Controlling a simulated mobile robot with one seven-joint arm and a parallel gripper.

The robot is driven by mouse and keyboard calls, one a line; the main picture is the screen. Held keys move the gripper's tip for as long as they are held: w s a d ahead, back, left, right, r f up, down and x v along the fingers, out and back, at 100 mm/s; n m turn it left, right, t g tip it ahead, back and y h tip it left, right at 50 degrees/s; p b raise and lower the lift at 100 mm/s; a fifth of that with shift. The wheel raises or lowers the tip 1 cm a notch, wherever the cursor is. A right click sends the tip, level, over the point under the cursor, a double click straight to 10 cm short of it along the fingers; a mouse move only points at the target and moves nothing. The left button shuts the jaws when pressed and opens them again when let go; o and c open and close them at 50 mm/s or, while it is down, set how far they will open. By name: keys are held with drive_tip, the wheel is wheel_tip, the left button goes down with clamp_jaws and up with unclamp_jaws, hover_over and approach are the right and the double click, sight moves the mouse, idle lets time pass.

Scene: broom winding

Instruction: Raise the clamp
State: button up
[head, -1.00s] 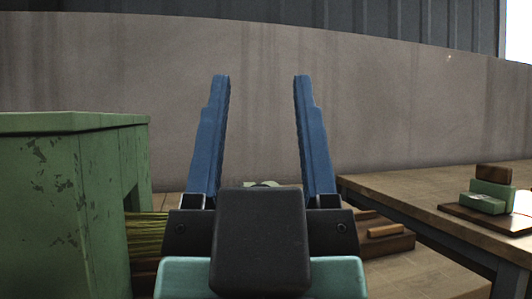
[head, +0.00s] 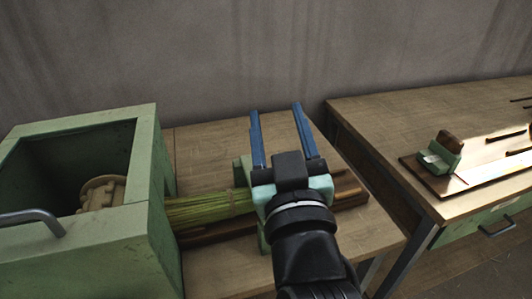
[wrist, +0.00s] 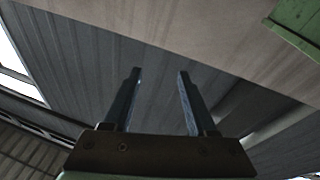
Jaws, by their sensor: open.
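My gripper (head: 276,112) is open and empty, its two blue fingers pointing up and away toward the wall in the head view. A light green part (head: 243,170), which seems to be the clamp, stands on the wooden table at the end of the bristles. My gripper and wrist hide most of it, and I cannot tell whether they touch. A bundle of green-yellow bristles (head: 210,208) runs from the green machine housing to this part.
The green machine housing (head: 150,225) with an open top and a grey handle (head: 33,218) stands at left. A dark wooden rail (head: 345,188) lies right of my gripper. A second table (head: 400,125) at right carries a board with a small green block (head: 440,155).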

drive_tip(key=s+d+f+g+y+p, duration=0.2)
drive_tip(key=s+f+g+p, duration=0.7)
drive_tip(key=p, duration=1.2)
drive_tip(key=shift+t, duration=0.8)
drive_tip(key=x, duration=0.4)
drive_tip(key=f+x, duration=0.1)
drive_tip(key=x, duration=0.3)
drive_tip(key=s+f+p+x, duration=0.1)
drive_tip(key=x, duration=0.4)
drive_tip(key=shift+w+f, duration=0.1)
drive_tip(key=shift+f, duration=0.15)
clamp_jaws()
